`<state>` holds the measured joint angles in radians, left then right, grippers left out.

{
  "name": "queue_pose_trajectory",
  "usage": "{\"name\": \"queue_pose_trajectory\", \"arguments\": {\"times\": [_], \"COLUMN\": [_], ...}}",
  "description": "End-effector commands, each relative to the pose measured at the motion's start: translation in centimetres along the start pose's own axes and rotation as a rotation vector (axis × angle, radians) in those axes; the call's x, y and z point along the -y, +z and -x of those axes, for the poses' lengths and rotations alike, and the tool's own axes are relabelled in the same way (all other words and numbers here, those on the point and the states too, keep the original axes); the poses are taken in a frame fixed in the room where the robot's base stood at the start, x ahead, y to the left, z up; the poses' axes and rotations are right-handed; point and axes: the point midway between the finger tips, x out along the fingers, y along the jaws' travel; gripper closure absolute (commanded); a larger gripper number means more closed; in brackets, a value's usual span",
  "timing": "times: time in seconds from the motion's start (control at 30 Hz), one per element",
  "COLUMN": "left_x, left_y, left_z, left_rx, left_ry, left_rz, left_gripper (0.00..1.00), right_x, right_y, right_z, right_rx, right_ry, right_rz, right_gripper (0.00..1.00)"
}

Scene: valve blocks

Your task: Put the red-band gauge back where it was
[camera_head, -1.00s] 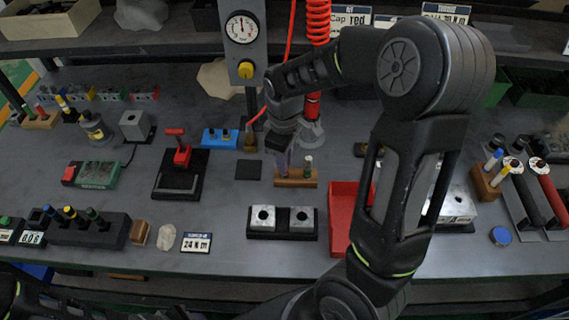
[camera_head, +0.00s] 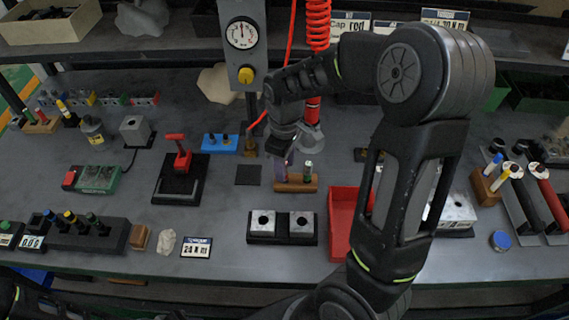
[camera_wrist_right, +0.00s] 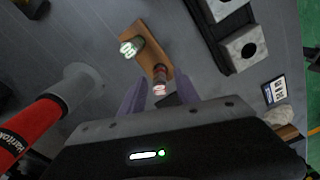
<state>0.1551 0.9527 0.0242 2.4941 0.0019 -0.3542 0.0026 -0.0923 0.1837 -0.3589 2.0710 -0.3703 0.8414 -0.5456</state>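The wooden holder (camera_head: 297,186) stands on the bench and also shows in the right wrist view (camera_wrist_right: 150,45). The red-band gauge (camera_wrist_right: 159,79) stands in one end of it. A second gauge with a green band (camera_head: 308,170) stands in the other end, pale-topped in the wrist view (camera_wrist_right: 131,47). My right gripper (camera_wrist_right: 159,92) is open, its two purple fingers apart on either side of the red-band gauge with gaps showing. In the head view my right gripper (camera_head: 285,170) partly hides that gauge. My left gripper is not in view.
A black base with two metal blocks (camera_head: 282,238) lies in front of the holder. A red tray (camera_head: 341,225) is to its right. A dark square pad (camera_head: 248,174) lies to its left. The post with dial (camera_head: 243,45) and red coiled hose (camera_head: 318,25) stand behind.

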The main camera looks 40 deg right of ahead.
Motion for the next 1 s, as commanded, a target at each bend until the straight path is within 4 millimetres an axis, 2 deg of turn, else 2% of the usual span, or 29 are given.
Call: {"name": "queue_pose_trajectory", "arguments": {"times": [0.17, 0.4, 0.57, 0.73, 1.0], "left_x": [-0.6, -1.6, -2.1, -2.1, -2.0], "left_y": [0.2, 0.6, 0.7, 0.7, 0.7], "left_z": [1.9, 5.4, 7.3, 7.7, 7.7], "left_rx": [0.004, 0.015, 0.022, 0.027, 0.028], "left_ry": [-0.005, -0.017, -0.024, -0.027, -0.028], "left_rz": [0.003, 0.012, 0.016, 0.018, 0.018], "left_gripper": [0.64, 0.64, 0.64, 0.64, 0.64], "right_x": [0.0, 0.0, 0.0, 0.0, 0.0], "right_y": [0.0, 0.0, -0.1, 0.0, 0.0], "right_z": [2.6, 7.6, 10.4, 11.8, 12.0], "right_rx": [-0.001, -0.001, -0.002, -0.001, 0.000], "right_ry": [0.001, 0.001, 0.002, 0.001, 0.001], "right_rz": [0.000, 0.000, 0.000, 0.000, 0.000], "right_gripper": [0.62, 0.62, 0.62, 0.62, 0.62]}}
